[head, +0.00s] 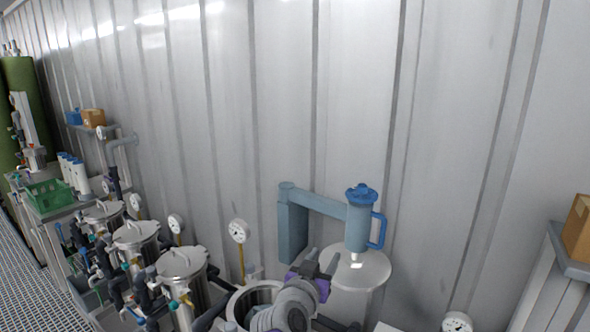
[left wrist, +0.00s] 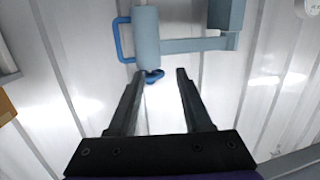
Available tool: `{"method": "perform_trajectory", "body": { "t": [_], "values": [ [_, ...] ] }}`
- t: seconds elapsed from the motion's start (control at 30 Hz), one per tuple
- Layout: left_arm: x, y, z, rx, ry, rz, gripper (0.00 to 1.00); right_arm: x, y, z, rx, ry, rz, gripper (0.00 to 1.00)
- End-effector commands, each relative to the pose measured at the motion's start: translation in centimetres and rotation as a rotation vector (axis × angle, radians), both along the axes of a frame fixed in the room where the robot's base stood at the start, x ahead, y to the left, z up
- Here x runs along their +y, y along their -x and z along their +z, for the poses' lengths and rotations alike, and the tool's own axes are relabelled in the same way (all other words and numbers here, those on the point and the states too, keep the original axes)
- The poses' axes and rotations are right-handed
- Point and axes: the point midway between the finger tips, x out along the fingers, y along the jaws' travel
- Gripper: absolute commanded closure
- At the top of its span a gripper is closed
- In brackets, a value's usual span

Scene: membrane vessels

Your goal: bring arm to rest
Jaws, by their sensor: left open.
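My left gripper (head: 322,263) is in the lower middle of the head view, at the end of my grey arm with a purple band. It stands over the row of vessels, left of a steel vessel with a domed lid (head: 374,270). In the left wrist view the two dark fingers of my left gripper (left wrist: 161,72) are apart with nothing held between them. Beyond the fingertips is a blue-grey cylinder (left wrist: 147,35) with a blue handle; it also shows in the head view (head: 357,228). My right gripper is not in view.
A blue-grey swing arm (head: 318,199) joins the cylinder to a post (head: 292,230). An open vessel (head: 245,299) lies left of my arm, with lidded vessels (head: 181,264) and gauges (head: 239,231) farther left. A box (head: 577,230) stands at right. The corrugated wall (head: 470,110) is behind.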

Motion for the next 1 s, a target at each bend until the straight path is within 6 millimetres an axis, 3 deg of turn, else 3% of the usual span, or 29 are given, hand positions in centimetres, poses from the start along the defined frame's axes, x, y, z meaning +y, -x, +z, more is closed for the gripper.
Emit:
{"method": "perform_trajectory", "body": {
  "t": [0.03, 0.3, 0.5, 0.6, 0.73, 1.0],
  "values": [
    [2.7, 2.3, -2.0, 0.072, -0.027, -0.007, 0.5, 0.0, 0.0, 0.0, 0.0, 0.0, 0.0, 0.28],
    [13.6, 15.3, -14.2, 0.504, -0.143, 0.062, 0.5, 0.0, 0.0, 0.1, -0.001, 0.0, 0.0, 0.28],
    [20.2, 24.6, -21.7, 0.778, -0.195, 0.214, 0.5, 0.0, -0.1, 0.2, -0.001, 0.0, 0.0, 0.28],
    [22.3, 27.9, -24.0, 0.87, -0.208, 0.282, 0.5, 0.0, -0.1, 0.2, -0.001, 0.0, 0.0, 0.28],
    [23.7, 30.3, -25.7, 0.934, -0.218, 0.336, 0.5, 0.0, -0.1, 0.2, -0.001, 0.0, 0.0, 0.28],
    [24.0, 30.9, -26.0, 0.95, -0.219, 0.349, 0.5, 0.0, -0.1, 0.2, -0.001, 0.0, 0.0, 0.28]
  ]
}}
